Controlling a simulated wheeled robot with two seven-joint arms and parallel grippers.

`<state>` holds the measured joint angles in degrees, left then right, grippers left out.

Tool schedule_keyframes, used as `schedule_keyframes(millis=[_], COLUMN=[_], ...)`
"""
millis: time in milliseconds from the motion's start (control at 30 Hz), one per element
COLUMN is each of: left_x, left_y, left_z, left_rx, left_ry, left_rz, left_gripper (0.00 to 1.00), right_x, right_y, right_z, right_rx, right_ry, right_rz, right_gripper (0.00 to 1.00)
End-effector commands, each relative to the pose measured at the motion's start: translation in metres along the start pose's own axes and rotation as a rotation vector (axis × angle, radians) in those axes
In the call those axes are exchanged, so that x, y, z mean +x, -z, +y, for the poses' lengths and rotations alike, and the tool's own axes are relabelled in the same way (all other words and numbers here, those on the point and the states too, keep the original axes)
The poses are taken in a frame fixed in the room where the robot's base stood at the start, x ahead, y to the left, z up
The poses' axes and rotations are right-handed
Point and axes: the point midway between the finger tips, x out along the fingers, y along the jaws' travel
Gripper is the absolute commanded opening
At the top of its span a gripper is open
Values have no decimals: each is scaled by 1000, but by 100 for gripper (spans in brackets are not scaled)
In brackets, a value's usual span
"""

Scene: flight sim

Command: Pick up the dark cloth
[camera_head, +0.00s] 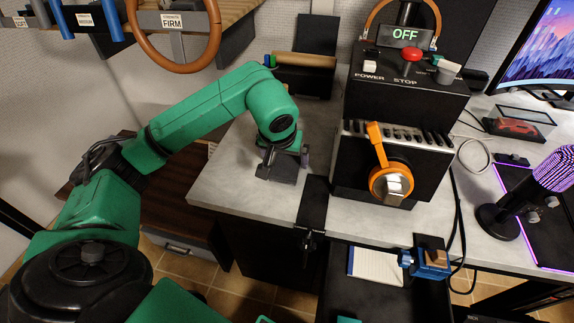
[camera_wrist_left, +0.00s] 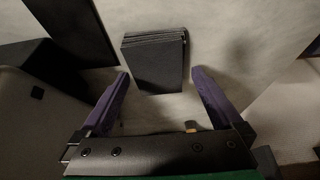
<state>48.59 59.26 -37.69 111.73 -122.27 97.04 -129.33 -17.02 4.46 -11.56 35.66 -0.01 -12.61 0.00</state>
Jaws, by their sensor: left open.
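The dark cloth (camera_wrist_left: 155,65) shows in the left wrist view as a folded, layered dark grey rectangle on the pale grey worktop. My left gripper (camera_head: 284,170) is over the left part of the worktop in the head view. In the left wrist view its two purple fingers (camera_wrist_left: 158,82) are open and empty. The fingertips stand to either side of the cloth's near half, with a gap on each side. I cannot tell their height above it. In the head view the cloth is hard to tell from the dark gripper. My right gripper is not in view.
A black machine (camera_head: 392,165) with an orange lever stands right of my left gripper. A holder with a wooden roll (camera_head: 304,60) is behind. A microphone (camera_head: 553,170) stands far right. A blue clamp (camera_head: 428,264) sits at the front. The worktop's left front is bare.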

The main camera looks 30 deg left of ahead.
Motion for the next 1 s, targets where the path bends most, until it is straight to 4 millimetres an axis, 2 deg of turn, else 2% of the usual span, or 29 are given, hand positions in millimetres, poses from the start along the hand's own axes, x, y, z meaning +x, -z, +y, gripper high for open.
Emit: schedule_keyframes(millis=[100, 933, 967, 1000], left_x=[8, 12, 12, 12], left_y=[0, -2, -2, -2], left_z=[0, 0, 0, 0], left_rx=[2, 1, 1, 1], left_ry=[-1, -1, -1, -1], left_rz=[0, 0, 0, 0], left_gripper=[100, 100, 92, 77], right_x=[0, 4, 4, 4], right_y=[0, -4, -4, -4], right_z=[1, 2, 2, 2], right_rx=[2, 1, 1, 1], right_ry=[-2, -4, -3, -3], right_rz=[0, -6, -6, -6], right_gripper=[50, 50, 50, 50])
